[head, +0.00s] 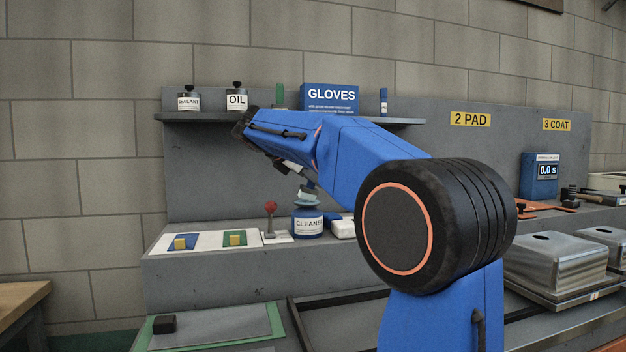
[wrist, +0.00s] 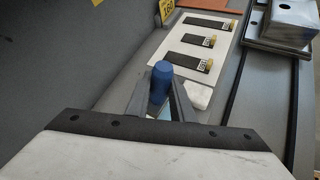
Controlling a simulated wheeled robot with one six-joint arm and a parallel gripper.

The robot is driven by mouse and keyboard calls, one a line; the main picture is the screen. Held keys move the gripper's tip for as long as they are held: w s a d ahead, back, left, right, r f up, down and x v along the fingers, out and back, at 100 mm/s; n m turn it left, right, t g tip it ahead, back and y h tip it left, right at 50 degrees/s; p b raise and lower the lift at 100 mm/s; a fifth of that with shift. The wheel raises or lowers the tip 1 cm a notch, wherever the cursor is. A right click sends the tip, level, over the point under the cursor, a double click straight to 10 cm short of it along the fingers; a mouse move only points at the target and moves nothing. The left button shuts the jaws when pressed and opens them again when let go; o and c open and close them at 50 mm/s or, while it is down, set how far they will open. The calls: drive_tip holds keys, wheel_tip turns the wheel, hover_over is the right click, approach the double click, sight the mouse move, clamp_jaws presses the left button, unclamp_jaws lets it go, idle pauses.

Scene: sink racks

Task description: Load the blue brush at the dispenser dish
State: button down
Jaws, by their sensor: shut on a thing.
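My gripper (wrist: 160,100) is shut on the blue brush (wrist: 160,80), whose rounded blue end stands up between the two fingers in the wrist view. In the head view my gripper is mostly hidden by my own arm, just above the blue CLEANER dispenser (head: 308,222). A small blue piece of the brush (head: 311,184) shows right over the pale dispenser dish (head: 306,200). I cannot tell whether the brush tip touches the dish. In the wrist view the brush's lower end is hidden by the fingers.
A red-knobbed lever (head: 270,215) and a white block (head: 343,228) stand beside the dispenser. A white board (head: 210,235) with blue and green pads lies left. The shelf (head: 200,117) above holds bottles and a GLOVES box (head: 330,97). Metal boxes (head: 555,262) stand right.

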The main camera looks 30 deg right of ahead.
idle(0.3)
drive_tip(key=shift+r, duration=3.45)
